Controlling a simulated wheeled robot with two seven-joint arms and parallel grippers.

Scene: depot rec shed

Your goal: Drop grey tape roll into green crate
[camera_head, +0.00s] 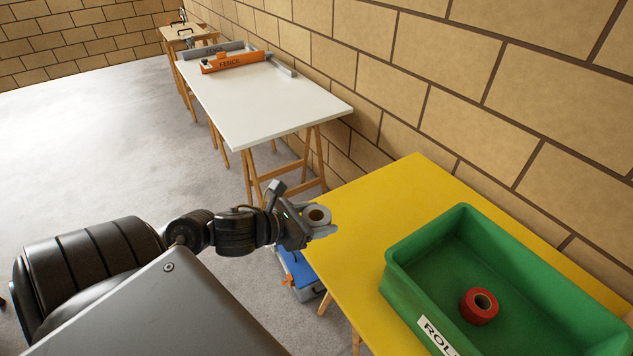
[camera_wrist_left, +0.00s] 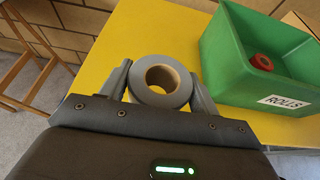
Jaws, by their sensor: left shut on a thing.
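The grey tape roll (camera_head: 317,216) is held in my left gripper (camera_head: 318,228), at the left edge of the yellow table in the head view. In the left wrist view the grey tape roll (camera_wrist_left: 160,82) sits between the two fingers of my left gripper (camera_wrist_left: 160,88), which are shut on it. The green crate (camera_head: 410,249) stands on the yellow table to the right of the gripper, apart from it. The crate also shows in the left wrist view (camera_wrist_left: 228,62), with a label reading ROLLS. My right gripper is not in view.
A red tape roll (camera_head: 479,306) lies inside the crate. The yellow table (camera_head: 385,200) is bare between my gripper and the crate. A blue box (camera_head: 297,270) is on the floor beside the table. A white table (camera_head: 265,105) with fence parts stands farther back by the block wall.

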